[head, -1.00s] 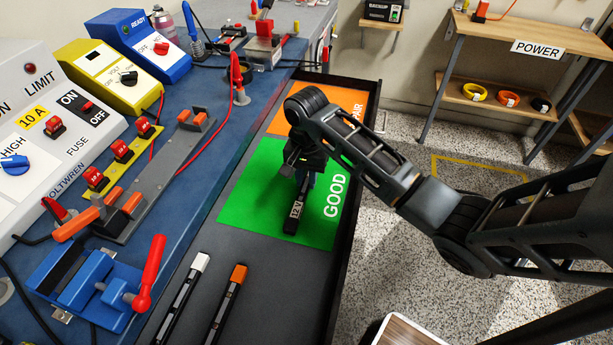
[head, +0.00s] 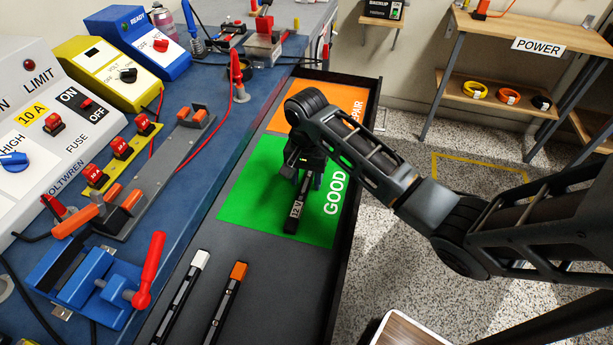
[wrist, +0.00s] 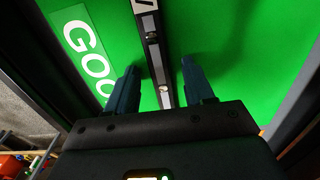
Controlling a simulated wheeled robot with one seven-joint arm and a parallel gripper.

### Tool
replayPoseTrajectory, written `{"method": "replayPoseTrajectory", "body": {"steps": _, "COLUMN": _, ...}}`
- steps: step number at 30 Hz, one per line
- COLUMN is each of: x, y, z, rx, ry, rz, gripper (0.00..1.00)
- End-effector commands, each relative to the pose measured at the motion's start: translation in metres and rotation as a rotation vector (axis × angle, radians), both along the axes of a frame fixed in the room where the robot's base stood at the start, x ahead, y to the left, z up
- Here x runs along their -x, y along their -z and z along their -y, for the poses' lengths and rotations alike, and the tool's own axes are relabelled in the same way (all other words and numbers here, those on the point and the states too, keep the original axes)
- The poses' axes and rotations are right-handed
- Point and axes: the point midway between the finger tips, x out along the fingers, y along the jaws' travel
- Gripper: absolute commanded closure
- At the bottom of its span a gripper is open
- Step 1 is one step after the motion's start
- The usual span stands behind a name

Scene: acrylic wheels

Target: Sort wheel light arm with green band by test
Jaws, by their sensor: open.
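A dark wheel light arm (head: 292,218) with a white 12V label lies on the green GOOD area (head: 255,195) of the drawer. No green band shows on its visible part; its far end is hidden under my gripper. My gripper (head: 304,178) is just above that end, pointing down. In the wrist view the blue fingers of my gripper (wrist: 160,80) are open and apart, with the arm (wrist: 157,60) running between them and a gap on each side. Two more arms lie in the front of the drawer, one white-tipped (head: 183,293) and one orange-tipped (head: 227,300).
The orange REPAIR area (head: 290,119) beyond the green one looks empty where visible. The drawer has a raised dark right wall (head: 357,165). On the blue bench at left stand a test fixture (head: 160,160), a blue vise with red handle (head: 90,280) and several control boxes.

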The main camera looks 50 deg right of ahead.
Motion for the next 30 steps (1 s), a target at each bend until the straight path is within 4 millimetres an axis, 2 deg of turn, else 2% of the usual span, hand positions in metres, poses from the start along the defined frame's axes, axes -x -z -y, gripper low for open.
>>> {"method": "replayPoseTrajectory", "body": {"steps": 8, "x": 0.000, "y": -0.003, "z": 0.000, "rx": 0.000, "ry": -0.001, "rz": 0.000, "gripper": 0.47}}
{"method": "replayPoseTrajectory", "body": {"steps": 11, "x": -0.001, "y": -0.014, "z": 0.000, "rx": 0.000, "ry": -0.001, "rz": 0.002, "gripper": 0.47}}
{"method": "replayPoseTrajectory", "body": {"steps": 21, "x": -0.001, "y": -0.066, "z": 0.000, "rx": 0.001, "ry": -0.001, "rz": 0.001, "gripper": 0.47}}
{"method": "replayPoseTrajectory", "body": {"steps": 25, "x": 0.000, "y": -0.075, "z": 0.000, "rx": 0.001, "ry": -0.001, "rz": 0.000, "gripper": 0.47}}
{"method": "replayPoseTrajectory", "body": {"steps": 30, "x": 0.000, "y": -0.078, "z": 0.000, "rx": 0.000, "ry": 0.001, "rz": -0.001, "gripper": 0.47}}
